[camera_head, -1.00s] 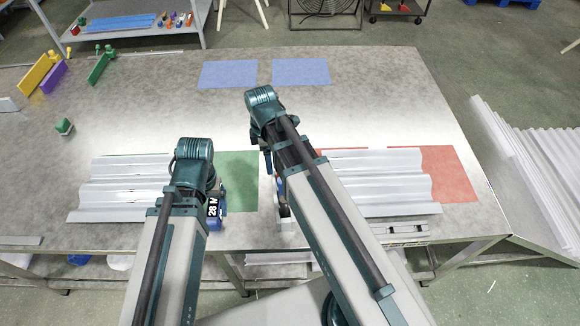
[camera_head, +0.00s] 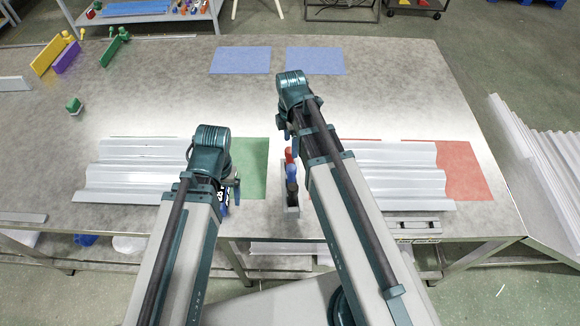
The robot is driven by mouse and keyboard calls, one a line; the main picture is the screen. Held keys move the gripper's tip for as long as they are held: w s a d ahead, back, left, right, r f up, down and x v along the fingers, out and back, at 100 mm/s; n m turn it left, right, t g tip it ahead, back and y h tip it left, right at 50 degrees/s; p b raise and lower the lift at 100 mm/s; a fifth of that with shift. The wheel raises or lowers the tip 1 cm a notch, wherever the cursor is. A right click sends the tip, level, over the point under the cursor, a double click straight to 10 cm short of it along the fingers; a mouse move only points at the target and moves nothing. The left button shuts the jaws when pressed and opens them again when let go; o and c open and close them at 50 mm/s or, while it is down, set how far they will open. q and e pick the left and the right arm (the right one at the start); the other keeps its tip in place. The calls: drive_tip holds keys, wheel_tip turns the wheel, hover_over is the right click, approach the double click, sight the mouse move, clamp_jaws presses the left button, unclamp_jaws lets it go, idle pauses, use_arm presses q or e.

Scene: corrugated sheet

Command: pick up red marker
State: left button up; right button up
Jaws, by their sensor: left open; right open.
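A red marker (camera_head: 289,154) stands upright at the far end of a short row, with a blue marker (camera_head: 291,171) and a dark marker (camera_head: 292,187) nearer to me. They stand in a small grey holder (camera_head: 292,209) on the table between my two arms. My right gripper (camera_head: 287,136) is open, just beyond and slightly left of the red marker; its arm partly hides it, and I cannot tell if they touch.
Corrugated sheets lie on the left (camera_head: 125,172) and the right (camera_head: 400,170), the right one over a red mat (camera_head: 463,170). Two blue mats (camera_head: 241,60) lie at the back. Yellow, purple and green blocks stand at the far left.

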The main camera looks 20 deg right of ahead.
sight(290, 158)
wheel_tip(290, 158, down, 4)
drive_tip(key=b, duration=0.2)
drive_tip(key=shift+r+b, duration=0.15)
drive_tip(key=shift+b, duration=0.15)
use_arm(q)
wheel_tip(290, 158, down, 4)
drive_tip(key=shift+r, duration=0.15)
use_arm(e)
drive_tip(key=f+b, duration=0.5)
drive_tip(key=shift+w+a+f, duration=0.1)
drive_tip(key=shift+w+f, duration=0.05)
drive_tip(key=shift+w, duration=0.25)
use_arm(q)
wheel_tip(290, 158, down, 5)
drive_tip(key=shift+f, duration=0.1)
use_arm(e)
clamp_jaws()
